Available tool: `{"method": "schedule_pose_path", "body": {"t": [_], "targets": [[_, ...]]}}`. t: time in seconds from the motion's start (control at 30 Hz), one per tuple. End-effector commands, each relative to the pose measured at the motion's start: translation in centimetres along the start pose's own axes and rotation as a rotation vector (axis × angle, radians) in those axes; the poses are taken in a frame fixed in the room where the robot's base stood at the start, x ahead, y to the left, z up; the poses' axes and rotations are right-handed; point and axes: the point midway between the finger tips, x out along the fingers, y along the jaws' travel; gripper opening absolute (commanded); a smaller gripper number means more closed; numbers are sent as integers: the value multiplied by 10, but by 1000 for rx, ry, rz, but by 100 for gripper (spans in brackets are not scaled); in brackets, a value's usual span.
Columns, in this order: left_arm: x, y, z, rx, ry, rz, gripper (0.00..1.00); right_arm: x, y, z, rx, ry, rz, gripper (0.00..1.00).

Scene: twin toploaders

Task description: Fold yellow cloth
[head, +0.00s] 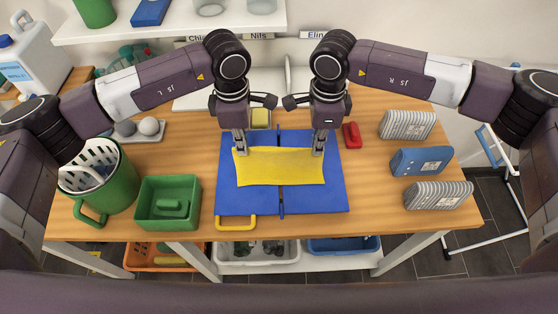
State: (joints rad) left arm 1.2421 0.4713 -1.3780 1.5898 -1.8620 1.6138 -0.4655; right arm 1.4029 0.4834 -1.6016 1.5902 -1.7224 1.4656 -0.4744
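The yellow cloth (280,168) lies on the blue board (280,205), spread as a wide rectangle across its middle seam. Its far edge is slightly wavy and looks a little raised. My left gripper (241,150) points down at the cloth's far left corner, its narrow fingers closed on the edge. My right gripper (319,150) holds the far right corner in the same way. The exact contact at the fingertips is small and hard to see.
A green bin (161,217) and a green bucket (118,185) stand left of the board. A red object (352,135) lies right of it. Grey and blue packs (421,160) stand at the table's right side. A yellow sponge-like block (260,117) sits behind the board.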

Motion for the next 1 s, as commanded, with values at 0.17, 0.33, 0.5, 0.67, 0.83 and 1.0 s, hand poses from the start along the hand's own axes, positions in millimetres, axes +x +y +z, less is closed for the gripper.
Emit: {"method": "schedule_pose_path", "body": {"t": [0.17, 0.33, 0.5, 0.67, 0.83, 1.0], "targets": [[-33, 0, 0, 0, 0, 0, 0, -33, 0, 0, 0, 0, 0, 0], [-57, 0, 1, 0, 0, 0, 0, -57, 0, 1, 0, 0, 0, 0], [-75, 0, 1, 0, 0, 0, 0, -75, 0, 1, 0, 0, 1, 0], [-81, 0, 1, 0, 0, 0, 0, -81, 0, 1, 0, 0, 1, 0], [-80, 0, 1, 0, 0, 0, 0, -80, 0, 1, 0, 0, 1, 0], [-80, 0, 1, 0, 0, 0, 0, -80, 0, 1, 0, 0, 0, 0]]}}
